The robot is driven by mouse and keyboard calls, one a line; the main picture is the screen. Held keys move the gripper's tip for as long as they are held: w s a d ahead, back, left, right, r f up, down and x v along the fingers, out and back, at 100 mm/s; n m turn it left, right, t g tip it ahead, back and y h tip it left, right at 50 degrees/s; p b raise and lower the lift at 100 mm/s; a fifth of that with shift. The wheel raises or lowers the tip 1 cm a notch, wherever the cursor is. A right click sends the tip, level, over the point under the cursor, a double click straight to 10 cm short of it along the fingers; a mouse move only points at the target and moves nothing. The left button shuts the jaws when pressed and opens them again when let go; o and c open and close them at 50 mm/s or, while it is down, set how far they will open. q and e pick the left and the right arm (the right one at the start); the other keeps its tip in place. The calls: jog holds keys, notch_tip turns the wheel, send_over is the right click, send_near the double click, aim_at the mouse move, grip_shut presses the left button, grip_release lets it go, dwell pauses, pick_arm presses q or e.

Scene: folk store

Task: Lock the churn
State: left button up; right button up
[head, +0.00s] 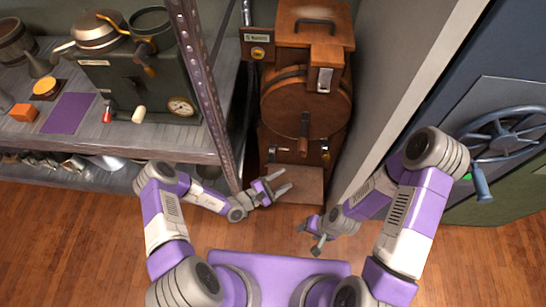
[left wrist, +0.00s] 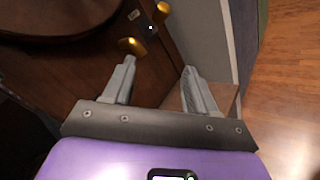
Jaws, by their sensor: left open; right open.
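The churn (head: 282,95) is a tall brown wooden cabinet with a round barrel front, standing at the top centre of the head view. A pale metal latch plate (head: 324,79) sits at its upper right, and a small wooden lever (head: 305,124) is low on the round front. My left gripper (head: 286,180) is open and empty in front of the churn's lower part. In the left wrist view its open fingers (left wrist: 158,67) point toward the churn's dark wood (left wrist: 85,60) and a brass knob (left wrist: 131,45). My right gripper (head: 309,237) is open and empty, lower and further right, apart from the churn.
A metal shelf (head: 195,80) with a dark machine (head: 140,85), pots and a purple cloth (head: 68,118) stands at left. A small sign (head: 258,46) hangs beside the churn. A grey wall panel (head: 385,75) and a vault door with a handwheel (head: 505,130) are at right. Wooden floor lies below.

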aim_at(273, 155)
pick_arm(q)
jog(key=w+a+f+n+t+y, duration=0.3)
jog(key=w+a+n+t+y, duration=0.2)
jog(key=w+a+y, duration=0.15)
jog(key=shift+h, duration=0.25)
jog(key=b+x, duration=0.3)
jog(key=x, duration=0.2)
jog(key=shift+w, duration=0.4)
jog(key=shift+w+d+b, duration=0.15)
jog(key=shift+w+b, duration=0.15)
jog(key=shift+w, duration=0.1)
jog(key=shift+c, duration=0.5)
grip_shut()
